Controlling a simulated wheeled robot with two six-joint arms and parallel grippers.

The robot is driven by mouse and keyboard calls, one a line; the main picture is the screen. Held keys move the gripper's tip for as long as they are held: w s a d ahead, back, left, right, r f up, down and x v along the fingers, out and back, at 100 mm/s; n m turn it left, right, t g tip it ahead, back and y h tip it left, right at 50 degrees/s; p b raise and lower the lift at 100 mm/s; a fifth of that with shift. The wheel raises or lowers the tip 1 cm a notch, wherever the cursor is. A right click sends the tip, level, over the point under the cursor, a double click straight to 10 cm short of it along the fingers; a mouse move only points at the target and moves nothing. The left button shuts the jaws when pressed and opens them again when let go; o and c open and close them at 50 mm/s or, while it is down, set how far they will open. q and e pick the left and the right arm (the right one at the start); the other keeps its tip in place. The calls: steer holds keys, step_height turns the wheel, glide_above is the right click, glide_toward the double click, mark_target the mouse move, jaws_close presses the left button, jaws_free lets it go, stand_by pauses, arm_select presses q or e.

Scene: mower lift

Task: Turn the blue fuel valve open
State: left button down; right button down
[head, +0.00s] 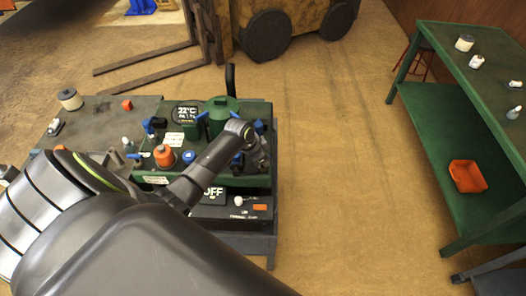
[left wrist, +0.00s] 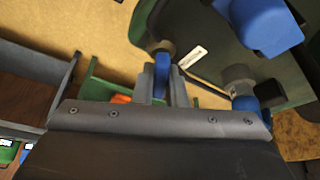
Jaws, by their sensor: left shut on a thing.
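My left gripper (left wrist: 162,85) comes in over the right side of the green machine (head: 205,180) in the head view, where its fingers (head: 262,158) are small and partly covered by my own arm. In the left wrist view its two fingers are closed around a narrow blue lever (left wrist: 162,62), which seems to be the blue fuel valve. The lever hangs between the fingertips, and its lower part is hidden by them. How far the valve is turned cannot be told. My right gripper is not in view.
Other blue handles (head: 201,117) and an orange cap (head: 164,155) stand on the machine. In the wrist view a large blue knob (left wrist: 265,25) is close by. A green bench (head: 470,120) with an orange tray (head: 467,176) stands right. The floor between is clear.

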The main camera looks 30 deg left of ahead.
arm_select(q)
steer(key=n+y+p, duration=0.1)
steer(key=n+p, duration=0.1)
steer(key=shift+r+n, duration=0.2)
steer(key=shift+n, duration=0.2)
steer(key=shift+f+n+t+y+p, duration=0.1)
steer(key=shift+n+t+y+p, duration=0.25)
steer(key=shift+n, duration=0.55)
steer(key=n+y, duration=0.1)
steer(key=n, duration=0.2)
steer(key=shift+f+n+y, duration=0.1)
steer(key=shift+n+y, duration=0.15)
steer(key=shift+n, duration=0.05)
steer(key=shift+n+y, duration=0.7)
steer(key=shift+n, duration=1.2)
steer(key=c, duration=1.5)
jaws_free()
steer(key=shift+o, duration=0.2)
